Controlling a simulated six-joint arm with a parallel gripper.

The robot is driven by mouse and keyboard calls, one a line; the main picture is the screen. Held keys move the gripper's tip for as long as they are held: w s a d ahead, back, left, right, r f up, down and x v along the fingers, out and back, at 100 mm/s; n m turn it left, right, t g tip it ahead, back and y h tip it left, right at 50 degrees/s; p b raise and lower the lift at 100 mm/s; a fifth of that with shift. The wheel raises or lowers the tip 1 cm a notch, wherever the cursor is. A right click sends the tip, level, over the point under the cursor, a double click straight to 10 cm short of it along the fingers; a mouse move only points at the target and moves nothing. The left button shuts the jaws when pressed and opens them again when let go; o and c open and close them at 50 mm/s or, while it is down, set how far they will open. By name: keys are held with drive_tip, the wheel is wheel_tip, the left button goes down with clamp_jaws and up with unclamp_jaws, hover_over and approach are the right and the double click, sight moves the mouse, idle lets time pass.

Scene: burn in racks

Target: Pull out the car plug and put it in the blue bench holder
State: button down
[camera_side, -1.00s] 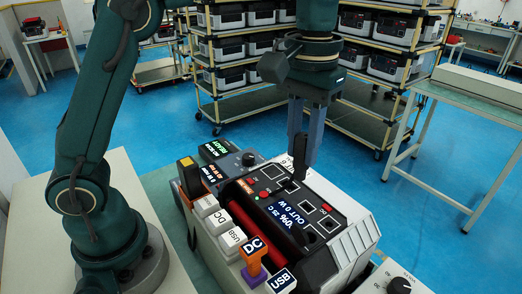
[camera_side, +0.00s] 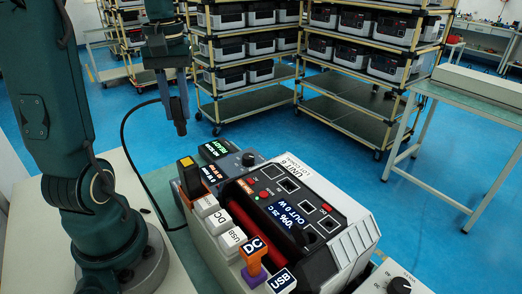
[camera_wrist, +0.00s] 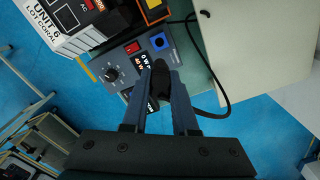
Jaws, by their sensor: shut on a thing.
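My gripper (camera_side: 181,128) is shut on the black car plug (camera_wrist: 161,78) and holds it in the air behind and left of the power unit. In the wrist view the plug sits between the two fingertips, partly hidden by them. A black cable (camera_side: 124,137) arcs from the gripper down to the bench. The power unit (camera_side: 345,205) is a grey-white box marked UNIT 6, with dark sockets on top and no plug standing in them. A blue square fitting with a dark round opening (camera_wrist: 158,42) shows beyond the plug; it looks like the blue holder. I cannot make it out in the side view.
A dark tester box (camera_side: 248,160) with a knob and lit displays stands behind the unit. Tags marked DC and USB (camera_side: 254,246) and a yellow-topped block (camera_side: 187,162) stand at its left. Shelves (camera_side: 345,80) of similar units stand behind. The air around my gripper is clear.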

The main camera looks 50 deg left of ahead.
sight(183, 135)
wheel_tip(183, 135, down, 8)
drive_tip(key=shift+f, duration=0.1)
idle(0.4)
drive_tip(key=shift+f, duration=2.85)
drive_tip(key=shift+f, duration=1.85)
idle(0.9)
drive_tip(key=c, duration=0.6)
unclamp_jaws()
drive_tip(key=shift+r, duration=0.1)
drive_tip(key=shift+r, duration=2.5)
